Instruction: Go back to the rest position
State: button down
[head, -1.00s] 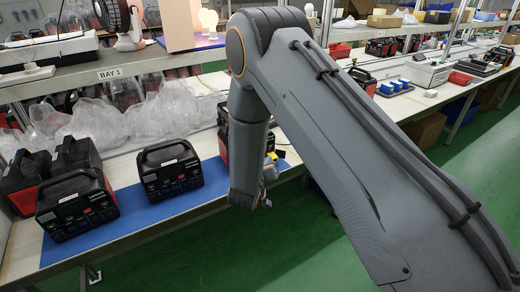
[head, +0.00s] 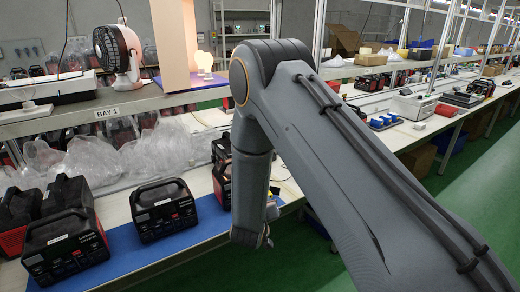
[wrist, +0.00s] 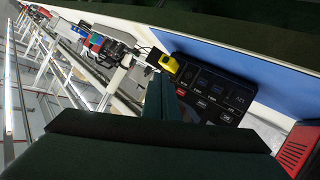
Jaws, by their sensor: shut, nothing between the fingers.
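My arm reaches out from the lower right in the head view, bends at the elbow and hangs down over the front edge of the bench. My gripper (wrist: 160,98) shows as dark fingers in the wrist view; it is shut and empty. In the head view its end is small and partly hidden behind my forearm. A black power station (head: 164,208) stands on the blue mat (head: 120,250), left of my arm. A dark control panel with buttons and a yellow part (wrist: 169,64) show beyond the fingers in the wrist view.
More power stations (head: 63,245) stand at the left, and another (head: 222,172) is partly behind my forearm. Clear plastic bags (head: 100,155) lie behind them. A shelf marked BAY 1 holds a fan (head: 117,50). Green floor (head: 300,255) lies open in front of the bench.

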jog(key=s+d+r+m+g+y, duration=0.1)
jog(key=s+d+r+g+y, duration=0.2)
jog(key=s+d+r+g, duration=0.5)
jog(key=s+d+r, duration=0.1)
jog(key=s+d, duration=0.2)
jog(key=s+d+r+m+g+b, duration=0.1)
jog(key=s+d, duration=0.3)
jog(key=s, duration=0.7)
jog(key=s+d+r+g, duration=0.3)
jog(key=s+d, duration=0.1)
jog(key=s, duration=0.4)
jog(key=shift+d+r+m+b, duration=0.15)
jog(key=shift+r+m+b, duration=0.05)
jog(key=shift+m+b, duration=0.15)
